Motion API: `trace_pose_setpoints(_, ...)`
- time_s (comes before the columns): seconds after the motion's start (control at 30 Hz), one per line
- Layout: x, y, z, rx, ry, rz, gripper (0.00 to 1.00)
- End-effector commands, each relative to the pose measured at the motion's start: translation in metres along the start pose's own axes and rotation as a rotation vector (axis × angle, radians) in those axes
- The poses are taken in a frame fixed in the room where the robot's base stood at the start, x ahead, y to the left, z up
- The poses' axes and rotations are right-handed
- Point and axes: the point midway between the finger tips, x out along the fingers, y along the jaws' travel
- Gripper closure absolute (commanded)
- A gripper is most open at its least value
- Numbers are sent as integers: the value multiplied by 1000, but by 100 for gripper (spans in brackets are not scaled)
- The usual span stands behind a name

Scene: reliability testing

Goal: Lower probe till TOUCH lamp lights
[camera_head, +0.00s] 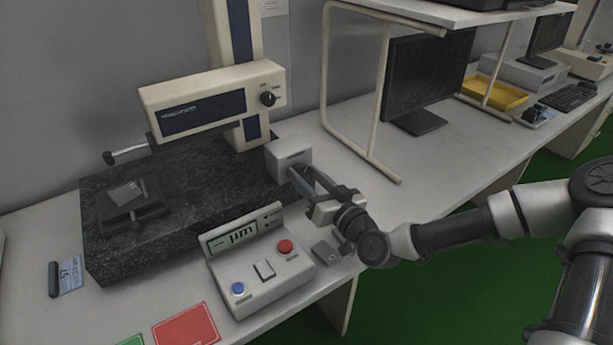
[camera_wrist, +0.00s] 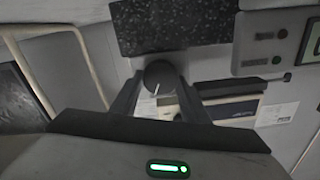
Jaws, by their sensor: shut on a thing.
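My gripper (camera_head: 300,182) is at the white box (camera_head: 288,157) on the right of the granite base. In the wrist view its fingers (camera_wrist: 158,88) are shut on a dark round knob (camera_wrist: 158,72) with a white pointer line. The head view hides this knob. The probe (camera_head: 126,154) juts left from the cream drive unit (camera_head: 215,95), above a small plate (camera_head: 128,192) on a dark holder; its tip is too small to make out. The control box (camera_head: 262,275) has a display reading "µm" and small indicators (camera_head: 268,219); I cannot read their labels or tell whether one is lit.
The granite base (camera_head: 190,200) fills the left of the bench. A red card (camera_head: 187,328) lies at the front edge. A small grey block (camera_head: 326,251) lies right of the control box. A shelf frame (camera_head: 362,150) and a monitor (camera_head: 425,80) stand behind on the right.

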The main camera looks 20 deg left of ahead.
Motion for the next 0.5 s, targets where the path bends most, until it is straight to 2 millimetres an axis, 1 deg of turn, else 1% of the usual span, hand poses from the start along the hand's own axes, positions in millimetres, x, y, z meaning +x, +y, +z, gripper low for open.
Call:
trace_pose_setpoints(0.27, 0, 1, 1, 161, -1, 0, 81)
trace_pose_setpoints(0.5, 0, 2, 1, 383, 0, 0, 81)
